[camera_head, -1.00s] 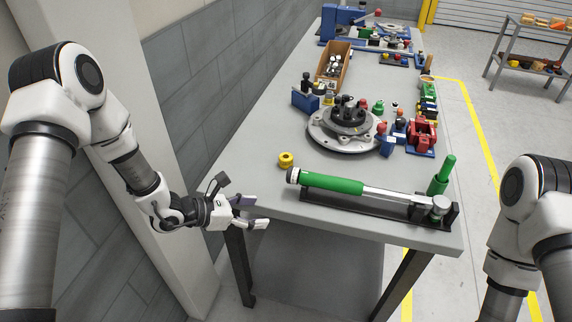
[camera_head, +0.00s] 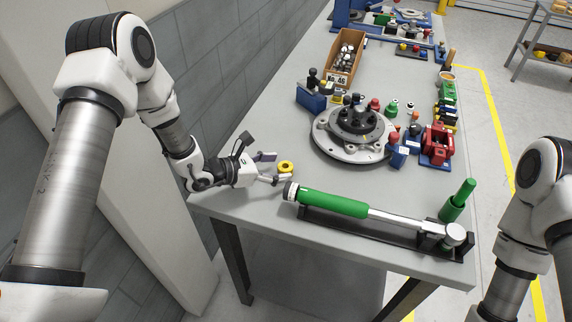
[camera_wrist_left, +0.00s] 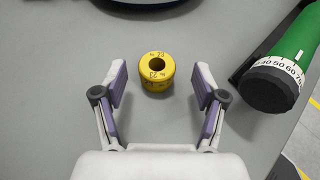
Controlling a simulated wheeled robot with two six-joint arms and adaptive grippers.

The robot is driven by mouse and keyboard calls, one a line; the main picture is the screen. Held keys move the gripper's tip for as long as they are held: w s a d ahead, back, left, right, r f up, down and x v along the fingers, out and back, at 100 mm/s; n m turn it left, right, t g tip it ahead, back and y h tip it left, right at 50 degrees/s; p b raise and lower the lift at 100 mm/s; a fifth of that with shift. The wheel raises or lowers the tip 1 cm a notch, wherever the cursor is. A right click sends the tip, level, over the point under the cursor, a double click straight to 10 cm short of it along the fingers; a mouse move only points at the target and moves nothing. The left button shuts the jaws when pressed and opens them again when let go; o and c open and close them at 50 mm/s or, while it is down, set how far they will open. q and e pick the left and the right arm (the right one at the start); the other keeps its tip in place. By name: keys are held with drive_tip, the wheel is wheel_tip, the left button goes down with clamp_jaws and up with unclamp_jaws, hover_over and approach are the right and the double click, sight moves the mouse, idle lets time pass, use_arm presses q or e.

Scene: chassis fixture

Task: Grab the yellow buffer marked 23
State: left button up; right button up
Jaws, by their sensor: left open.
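The yellow buffer (camera_head: 286,167) is a short ring with a dark hole, standing on the grey table near its left edge. My left gripper (camera_head: 271,168) is open and low over the table, just left of the buffer. In the left wrist view the open fingers (camera_wrist_left: 160,87) stand on either side, with the buffer between and slightly ahead of the tips, not touching. My right arm shows at the right edge, but its gripper is out of view.
A green-handled torque wrench (camera_head: 335,203) lies in a black holder close to the right of the buffer; its end (camera_wrist_left: 270,88) shows in the wrist view. A round grey fixture (camera_head: 350,152) stands behind. A cardboard bin (camera_head: 345,55) is farther back.

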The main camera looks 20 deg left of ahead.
sight(288, 166)
use_arm(q)
drive_tip(key=x, duration=0.4)
drive_tip(key=shift+w+a+f+p, duration=0.15)
drive_tip(key=shift+a+p, duration=0.05)
drive_tip(key=shift+p, duration=0.1)
drive_tip(key=shift+c, duration=0.4)
drive_tip(key=shift+s, duration=0.2)
drive_tip(key=c, duration=1.1)
drive_tip(key=shift+r, duration=0.2)
